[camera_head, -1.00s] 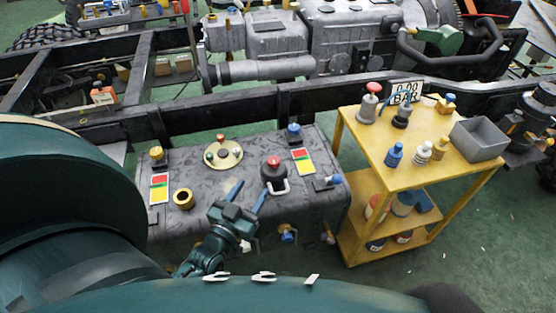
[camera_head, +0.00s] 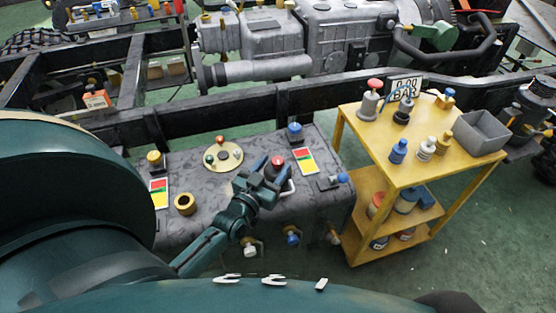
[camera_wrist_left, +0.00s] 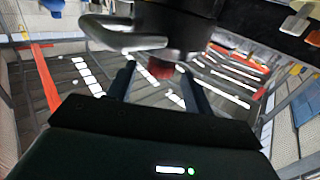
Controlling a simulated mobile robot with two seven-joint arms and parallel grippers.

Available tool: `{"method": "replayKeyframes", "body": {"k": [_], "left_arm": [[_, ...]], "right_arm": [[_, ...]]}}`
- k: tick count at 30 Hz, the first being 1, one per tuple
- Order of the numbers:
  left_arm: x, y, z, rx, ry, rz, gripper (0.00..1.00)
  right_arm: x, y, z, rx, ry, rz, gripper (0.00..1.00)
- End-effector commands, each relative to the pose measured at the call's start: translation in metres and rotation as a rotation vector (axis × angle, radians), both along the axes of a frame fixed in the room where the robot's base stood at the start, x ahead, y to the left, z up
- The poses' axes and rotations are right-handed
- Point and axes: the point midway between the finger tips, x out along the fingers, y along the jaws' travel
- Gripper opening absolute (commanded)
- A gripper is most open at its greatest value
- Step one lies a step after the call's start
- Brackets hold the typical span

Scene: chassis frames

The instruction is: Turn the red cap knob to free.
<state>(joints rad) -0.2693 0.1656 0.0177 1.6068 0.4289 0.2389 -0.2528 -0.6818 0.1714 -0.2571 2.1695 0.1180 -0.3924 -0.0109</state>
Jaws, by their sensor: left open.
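A red cap knob (camera_head: 277,162) sits on a dark round body with a pale curved handle, on top of the dark grey box (camera_head: 215,222). My left gripper (camera_head: 273,168) is open at this knob, its two blue fingers reaching up to either side of it in the head view. In the left wrist view, the red cap (camera_wrist_left: 160,69) shows between the open fingers, with the dark body and the metal handle (camera_wrist_left: 120,35) close above. I cannot tell whether the fingers touch it. My right gripper is not in view.
A red and green label card (camera_head: 306,161) lies beside the knob. A blue knob (camera_head: 295,132), a round plate (camera_head: 222,156), a brass ring (camera_head: 185,204) and a yellow knob (camera_head: 154,158) share the box top. A yellow cart (camera_head: 398,176) stands to the right.

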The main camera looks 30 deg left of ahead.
Motion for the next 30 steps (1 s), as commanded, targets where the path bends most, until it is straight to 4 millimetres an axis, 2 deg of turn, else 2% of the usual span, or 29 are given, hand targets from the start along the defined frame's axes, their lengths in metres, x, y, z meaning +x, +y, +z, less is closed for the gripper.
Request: {"method": "replayKeyframes", "body": {"k": [3,6,17,30], "left_arm": [[0.017,0.001,0.000,0.001,-0.001,0.000,0.51],[0.025,0.002,-0.001,0.001,0.001,0.000,0.51],[0.030,0.002,0.000,0.001,0.001,0.000,0.51],[0.030,0.002,0.000,0.001,0.000,0.000,0.16]], "right_arm": [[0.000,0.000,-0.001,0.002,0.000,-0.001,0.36],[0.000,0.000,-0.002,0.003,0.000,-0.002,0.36],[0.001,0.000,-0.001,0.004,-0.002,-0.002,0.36],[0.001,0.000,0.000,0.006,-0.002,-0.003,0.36]]}}
